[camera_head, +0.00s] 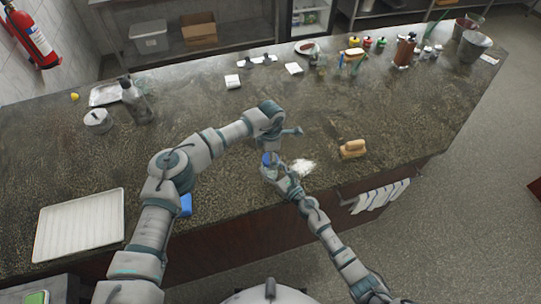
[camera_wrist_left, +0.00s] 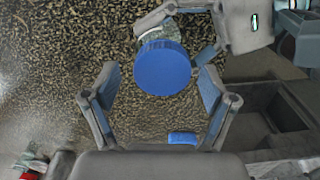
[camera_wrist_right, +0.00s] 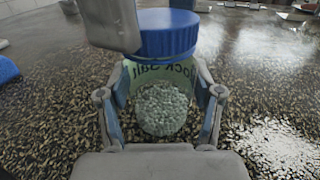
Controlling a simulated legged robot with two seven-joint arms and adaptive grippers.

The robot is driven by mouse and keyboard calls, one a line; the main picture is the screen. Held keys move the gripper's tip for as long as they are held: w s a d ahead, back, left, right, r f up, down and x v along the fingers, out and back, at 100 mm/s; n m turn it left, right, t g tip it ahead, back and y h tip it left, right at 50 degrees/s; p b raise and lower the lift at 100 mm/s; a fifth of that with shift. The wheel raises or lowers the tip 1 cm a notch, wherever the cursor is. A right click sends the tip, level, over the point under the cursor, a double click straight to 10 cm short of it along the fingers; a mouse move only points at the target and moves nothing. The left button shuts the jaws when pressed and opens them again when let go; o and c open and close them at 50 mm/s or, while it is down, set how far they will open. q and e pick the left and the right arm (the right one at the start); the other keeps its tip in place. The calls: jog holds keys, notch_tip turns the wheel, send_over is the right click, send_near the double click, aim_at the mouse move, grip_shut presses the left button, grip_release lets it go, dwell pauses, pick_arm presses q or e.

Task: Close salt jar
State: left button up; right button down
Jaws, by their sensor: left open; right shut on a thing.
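The salt jar is a clear jar of white grains with a green label (camera_wrist_right: 161,108) and a blue lid (camera_wrist_right: 166,34) on its top. In the head view the blue lid (camera_head: 268,158) shows small between my two arms. My right gripper (camera_wrist_right: 165,120) is shut on the jar body and holds it upright. My left gripper (camera_wrist_left: 160,85) is open, with its fingers on either side of and just short of the blue lid (camera_wrist_left: 163,68). Part of my left gripper hides some of the lid's left side in the right wrist view. I cannot tell whether the lid is tight.
White spilled grains (camera_head: 303,167) lie on the counter (camera_head: 330,100) beside the jar. A wooden-handled brush (camera_head: 353,148) lies to the right. A blue object (camera_head: 185,205) and a white tray (camera_head: 80,224) are at left. The middle of the counter beyond my arms is clear.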

pick_arm(q)
notch_tip(320, 180, up, 4)
jog(key=shift+r, duration=0.1)
jog(key=shift+c, duration=0.3)
jog(key=n, duration=0.2)
jog(key=r+n, duration=0.1)
jog(key=n, duration=0.1)
jog(key=shift+d+r, duration=0.2)
notch_tip(320, 180, up, 2)
jog(key=n, duration=0.6)
jog(key=shift+a+n, duration=0.15)
jog(key=shift+n, duration=0.15)
jog(key=shift+f, duration=4)
